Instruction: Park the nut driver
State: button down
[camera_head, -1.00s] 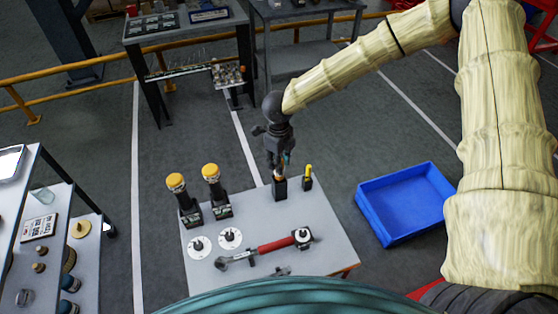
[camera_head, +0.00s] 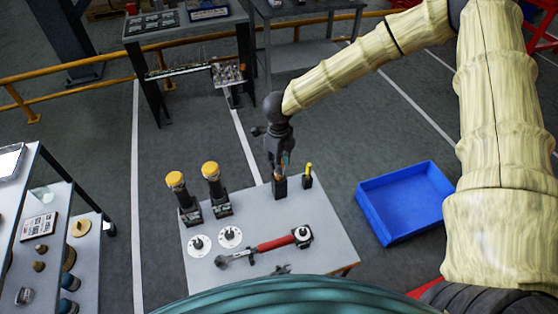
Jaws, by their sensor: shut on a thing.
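My gripper (camera_head: 281,168) is at the back edge of the grey table (camera_head: 330,238), pointing down and shut on the nut driver (camera_head: 284,160). Only a small part of the nut driver shows between the dark fingers. Its lower end is at the mouth of a black upright holder (camera_head: 280,188), directly below the fingers. It seems to go into the holder, but the fingers hide how deep.
A smaller black holder with a yellow-handled tool (camera_head: 308,171) stands close to the right. Two yellow-topped black tools (camera_head: 177,182) (camera_head: 211,171) stand at left. A red-handled wrench (camera_head: 275,244) and two white discs (camera_head: 199,245) (camera_head: 230,236) lie in front. A blue bin (camera_head: 404,203) is on the floor.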

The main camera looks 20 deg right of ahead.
jog(key=shift+f, duration=0.45)
jog(key=c, duration=1.1)
grip_release()
jog(key=shift+o, duration=0.2)
notch_tip(320, 180, up, 12)
jog(key=shift+f, duration=0.1)
